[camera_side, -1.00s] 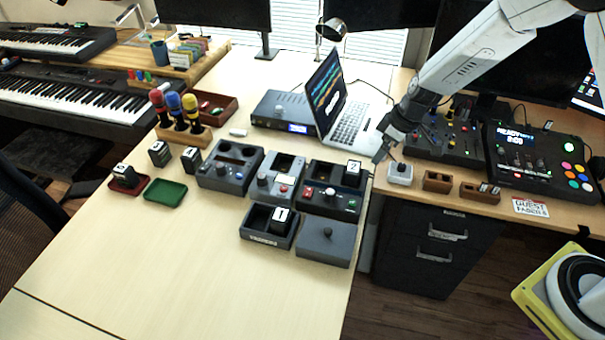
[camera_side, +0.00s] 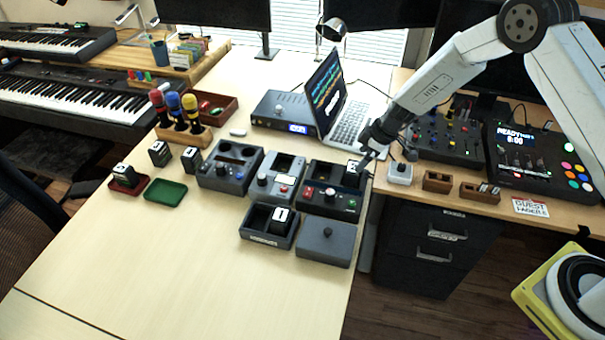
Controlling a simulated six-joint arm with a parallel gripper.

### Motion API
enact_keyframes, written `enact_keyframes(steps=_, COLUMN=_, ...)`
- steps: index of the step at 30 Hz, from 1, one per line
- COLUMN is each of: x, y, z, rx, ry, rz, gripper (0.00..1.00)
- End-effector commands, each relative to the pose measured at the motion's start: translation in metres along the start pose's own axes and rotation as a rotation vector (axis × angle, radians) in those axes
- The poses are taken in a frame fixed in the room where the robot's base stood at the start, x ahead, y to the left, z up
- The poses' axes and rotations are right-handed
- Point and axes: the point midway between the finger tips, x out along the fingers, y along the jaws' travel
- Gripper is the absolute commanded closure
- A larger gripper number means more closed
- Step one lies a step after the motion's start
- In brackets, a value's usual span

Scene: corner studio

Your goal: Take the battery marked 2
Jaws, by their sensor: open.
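The battery marked 2 (camera_side: 351,168) is a black block with a white label on top, standing in the back right of a dark device (camera_side: 322,201) with a red button. Its label is now partly hidden by my gripper, and I cannot read the number clearly. My gripper (camera_side: 362,168) is open, right at the battery's right side and top. I cannot tell whether the fingers touch it or stand around it.
Another battery, marked 1 (camera_side: 281,219), stands in a dark tray (camera_side: 262,236) in front. A closed grey box (camera_side: 326,246) is beside it. More batteries stand at the left near a green tray (camera_side: 165,193). The laptop (camera_side: 333,100) is behind. The front left table is clear.

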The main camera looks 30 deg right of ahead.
Motion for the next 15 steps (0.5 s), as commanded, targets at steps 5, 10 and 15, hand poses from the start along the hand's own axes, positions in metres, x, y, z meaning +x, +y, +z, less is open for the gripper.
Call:
enact_keyframes(steps=5, x=0.007, y=0.0, z=0.0, rx=-0.001, ry=-0.001, rz=0.001, gripper=0.0)
enact_keyframes(steps=10, x=0.008, y=0.0, z=0.0, rx=0.0, ry=0.0, rz=0.001, gripper=0.0)
enact_keyframes(steps=15, x=0.016, y=-0.001, z=0.0, rx=0.0, ry=0.0, rz=0.001, gripper=0.0)
